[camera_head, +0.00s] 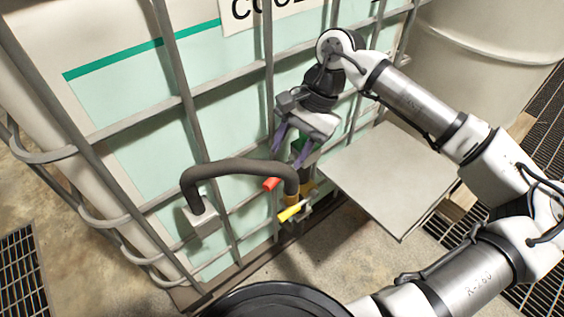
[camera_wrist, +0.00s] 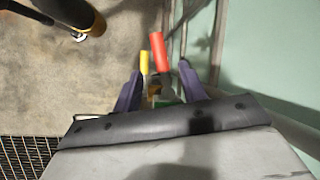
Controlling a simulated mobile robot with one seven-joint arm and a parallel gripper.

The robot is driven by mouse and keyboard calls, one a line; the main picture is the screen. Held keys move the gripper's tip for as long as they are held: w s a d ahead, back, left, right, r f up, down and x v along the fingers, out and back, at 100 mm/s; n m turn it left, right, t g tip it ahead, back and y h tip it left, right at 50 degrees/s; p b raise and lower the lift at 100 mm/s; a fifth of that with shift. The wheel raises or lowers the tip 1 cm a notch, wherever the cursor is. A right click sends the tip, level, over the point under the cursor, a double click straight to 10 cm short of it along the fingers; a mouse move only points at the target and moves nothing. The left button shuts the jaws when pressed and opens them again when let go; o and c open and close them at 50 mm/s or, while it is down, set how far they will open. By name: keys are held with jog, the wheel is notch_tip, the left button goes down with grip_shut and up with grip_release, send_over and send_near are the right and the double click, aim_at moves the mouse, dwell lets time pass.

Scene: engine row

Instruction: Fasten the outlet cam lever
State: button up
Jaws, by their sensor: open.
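The outlet area sits low on the front of the caged tank. A red lever (camera_head: 271,184) and a yellow lever (camera_head: 291,211) stick out by the end of a black hose (camera_head: 240,166). I cannot tell which is the cam lever. In the wrist view, the red lever (camera_wrist: 159,51) and the yellow lever (camera_wrist: 144,63) show beyond the fingertips, apart from them. My gripper (camera_head: 287,158) has purple fingers, spread with nothing held, just above the levers. It also shows in the wrist view (camera_wrist: 161,76). The fitting behind the levers is partly hidden.
The tank's grey cage bars (camera_head: 178,70) run close to my gripper. A grey plate (camera_head: 388,178) stands out at right. Floor grates (camera_head: 22,272) lie at the edges. Open concrete lies in front.

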jog(key=v, duration=0.8)
jog(key=shift+r, duration=0.1)
